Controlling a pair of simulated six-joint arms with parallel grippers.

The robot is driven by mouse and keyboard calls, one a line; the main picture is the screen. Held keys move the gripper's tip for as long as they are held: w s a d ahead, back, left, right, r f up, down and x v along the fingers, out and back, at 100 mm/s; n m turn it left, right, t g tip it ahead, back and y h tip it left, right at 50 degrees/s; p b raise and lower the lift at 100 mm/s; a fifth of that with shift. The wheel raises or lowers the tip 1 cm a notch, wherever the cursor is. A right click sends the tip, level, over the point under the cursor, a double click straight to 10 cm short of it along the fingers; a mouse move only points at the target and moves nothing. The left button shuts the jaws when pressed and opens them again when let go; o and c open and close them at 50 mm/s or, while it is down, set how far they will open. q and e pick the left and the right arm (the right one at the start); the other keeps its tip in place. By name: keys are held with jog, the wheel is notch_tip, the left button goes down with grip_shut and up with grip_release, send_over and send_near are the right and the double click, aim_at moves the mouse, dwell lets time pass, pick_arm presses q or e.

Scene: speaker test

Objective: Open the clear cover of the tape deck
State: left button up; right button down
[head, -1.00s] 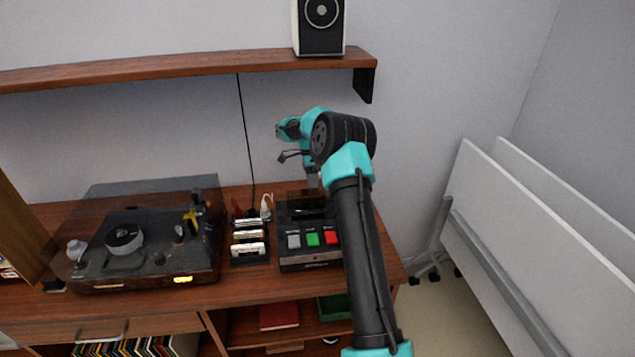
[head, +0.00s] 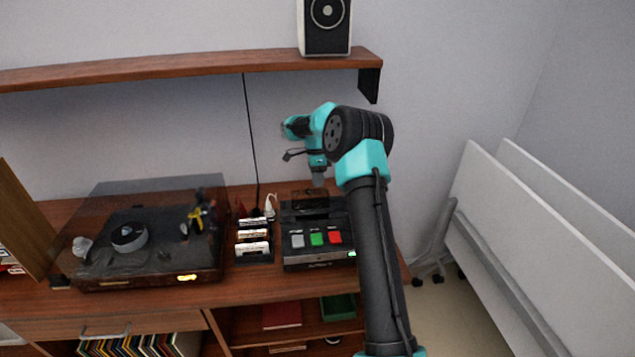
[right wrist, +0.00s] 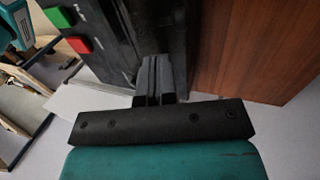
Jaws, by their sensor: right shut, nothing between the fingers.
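The tape deck (head: 302,262) is a dark box on the wooden cabinet, with grey, green and red buttons on its front part. Its dark, see-through cover (head: 309,204) shows at the back of the deck, just below my gripper; I cannot tell its exact angle. My right gripper (head: 319,181) points down over the back of the deck. In the right wrist view its fingers (right wrist: 154,80) are together with nothing between them, close to the deck's dark body (right wrist: 110,45). Whether they touch the cover is unclear. My left gripper is not in view.
A record player (head: 150,245) with a tinted lid stands left of the deck. A rack of cassettes (head: 253,248) sits close between them. A wooden shelf (head: 190,70) with a speaker (head: 325,28) is above. White panels (head: 540,235) stand at the right.

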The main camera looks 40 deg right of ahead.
jog(key=shift+r, duration=0.2)
dwell(0.7)
jog(key=shift+r, duration=0.6)
